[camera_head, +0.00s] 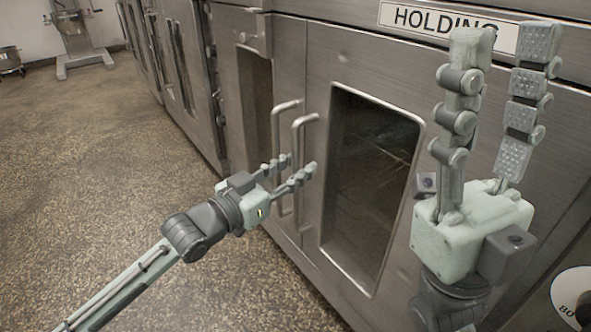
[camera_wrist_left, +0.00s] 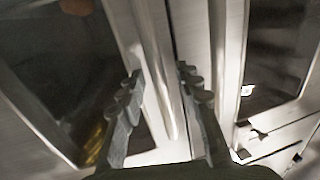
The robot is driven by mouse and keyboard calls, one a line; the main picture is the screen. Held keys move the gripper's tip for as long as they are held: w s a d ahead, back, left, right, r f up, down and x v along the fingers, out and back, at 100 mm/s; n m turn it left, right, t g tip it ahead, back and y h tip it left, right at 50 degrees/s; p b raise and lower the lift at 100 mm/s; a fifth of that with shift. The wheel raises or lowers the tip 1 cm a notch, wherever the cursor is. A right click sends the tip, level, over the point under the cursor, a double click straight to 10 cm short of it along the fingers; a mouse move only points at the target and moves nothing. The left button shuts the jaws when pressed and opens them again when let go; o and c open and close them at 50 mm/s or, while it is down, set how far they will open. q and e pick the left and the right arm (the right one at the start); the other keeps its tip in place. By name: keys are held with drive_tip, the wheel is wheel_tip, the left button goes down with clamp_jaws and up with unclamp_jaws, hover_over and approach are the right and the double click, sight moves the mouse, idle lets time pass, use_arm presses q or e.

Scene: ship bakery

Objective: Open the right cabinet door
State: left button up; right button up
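The right cabinet door (camera_head: 320,65) is stainless steel with a dark window (camera_head: 372,180) and looks shut. Its vertical bar handle (camera_head: 297,205) stands at its left edge, close beside the left door's handle (camera_head: 275,130). My left gripper (camera_head: 298,166) is open at mid-height of the handles, its fingertips overlapping the right handle in the head view. In the left wrist view, a pale bar (camera_wrist_left: 158,70) runs between the open fingers (camera_wrist_left: 163,85); contact cannot be told. My right gripper (camera_head: 506,42) is open, empty, pointing up in front of the right door.
The left door (camera_head: 226,75) with its own window adjoins on the left. A "HOLDING" label (camera_head: 410,18) is above the right door. A dial (camera_head: 573,295) is at the lower right. The speckled floor (camera_head: 90,160) is clear; a metal stand (camera_head: 80,40) is far back left.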

use_arm(q)
clamp_jaws()
idle(0.7)
